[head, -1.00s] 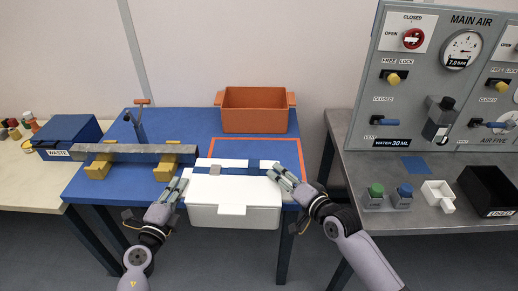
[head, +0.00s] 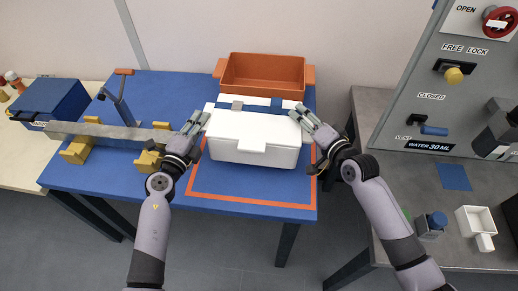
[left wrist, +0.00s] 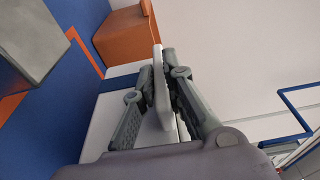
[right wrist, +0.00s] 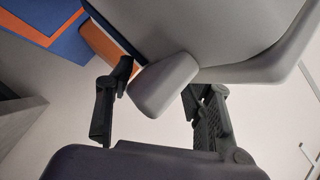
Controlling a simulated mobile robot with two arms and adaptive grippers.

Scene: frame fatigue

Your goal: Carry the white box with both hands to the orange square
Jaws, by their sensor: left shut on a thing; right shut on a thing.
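The white box (head: 255,153) is level between my two grippers in the head view. It overlaps the back and middle of the orange square (head: 250,204), an outline on the blue table. The outline's front and left edges show in front of and beside the box; its back is hidden. Whether the box touches the table cannot be told. My left gripper (head: 197,122) is shut on the box's left side; the left wrist view shows its fingers around a white handle (left wrist: 161,85). My right gripper (head: 308,120) is shut on the right side, at a pale handle (right wrist: 163,84).
An orange bin (head: 262,75) stands close behind the box. A grey bar (head: 105,132) on yellow blocks lies left of my left gripper. A blue waste box (head: 52,100) is at far left. A grey bench (head: 395,180) with a control panel (head: 435,95) stands at right.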

